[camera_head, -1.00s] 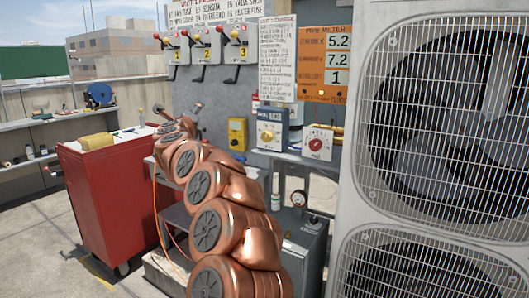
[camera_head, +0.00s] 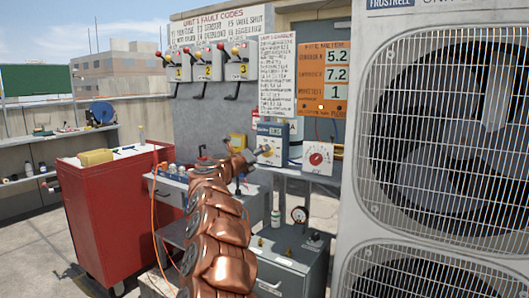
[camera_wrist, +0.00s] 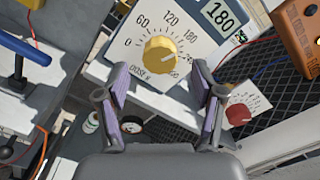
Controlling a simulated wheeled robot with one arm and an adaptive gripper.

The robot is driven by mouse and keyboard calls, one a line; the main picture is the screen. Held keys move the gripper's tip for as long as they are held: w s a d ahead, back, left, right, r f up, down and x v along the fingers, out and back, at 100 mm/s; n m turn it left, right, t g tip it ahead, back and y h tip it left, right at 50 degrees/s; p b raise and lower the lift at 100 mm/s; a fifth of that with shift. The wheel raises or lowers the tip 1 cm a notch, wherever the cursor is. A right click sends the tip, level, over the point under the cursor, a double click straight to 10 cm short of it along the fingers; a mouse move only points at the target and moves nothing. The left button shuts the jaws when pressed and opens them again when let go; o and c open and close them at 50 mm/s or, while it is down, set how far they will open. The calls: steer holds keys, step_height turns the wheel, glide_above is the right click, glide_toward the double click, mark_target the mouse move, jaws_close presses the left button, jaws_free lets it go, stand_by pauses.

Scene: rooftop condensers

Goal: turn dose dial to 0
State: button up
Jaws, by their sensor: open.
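The dose dial (camera_wrist: 160,52) is a round yellow knob on a white-faced panel marked "DOSE", with a scale that starts at 0 on the left. A thin mark on the knob seems to point to the upper right, near 180. In the head view the dial's blue box (camera_head: 270,130) stands on a shelf, partly behind my gripper (camera_head: 256,155). In the wrist view my open gripper (camera_wrist: 158,82) has its fingers apart below the knob, one to each side. Nothing is between them, and I see no clear contact with the knob.
A white box with a red dial (camera_head: 318,158) stands to the right, close to my right finger in the wrist view (camera_wrist: 238,112). A blue-handled lever (camera_wrist: 22,55) is at the left. A red cabinet (camera_head: 105,215) and a large condenser (camera_head: 375,30) flank the bench.

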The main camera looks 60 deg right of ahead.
steer(key=shift+d+p, duration=0.65)
steer(key=shift+d, duration=1.25)
steer(key=shift+w, duration=0.1)
steer(key=shift+c, duration=0.4)
steer(key=c, duration=1.1)
steer(key=shift+o, duration=0.2)
